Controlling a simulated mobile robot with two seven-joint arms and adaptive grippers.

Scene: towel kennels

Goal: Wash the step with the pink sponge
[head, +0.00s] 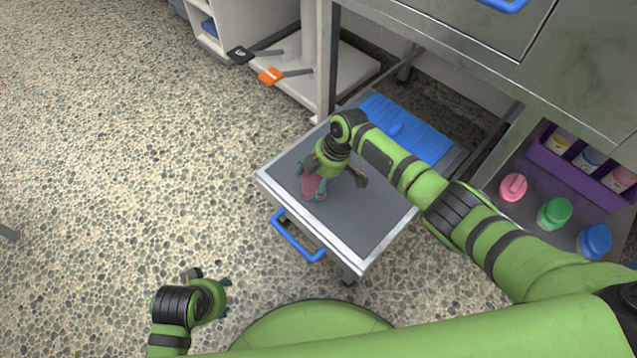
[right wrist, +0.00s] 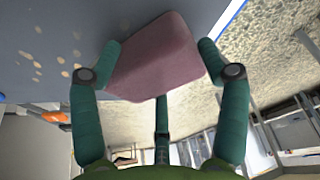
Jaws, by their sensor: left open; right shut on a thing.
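The step (head: 365,213) is a low platform with a dark grey top, a pale metal rim and a blue handle (head: 298,238) on its near side. My right gripper (head: 314,187) is over the left part of the step, shut on the pink sponge (head: 312,183). The sponge fills the space between the fingers in the right wrist view (right wrist: 157,58). Tan spots (right wrist: 52,50) show on the grey surface beside it there. I cannot tell whether the sponge touches the top. My left gripper (head: 224,296) is open and empty above the floor at the lower left.
A blue ribbed mat (head: 412,130) lies behind the step under the steel cabinet. Pink (head: 513,187), green (head: 554,212) and blue (head: 594,241) lidded containers stand on a shelf at right, by a purple bin (head: 575,172). Black and orange pedals (head: 270,76) stick out behind.

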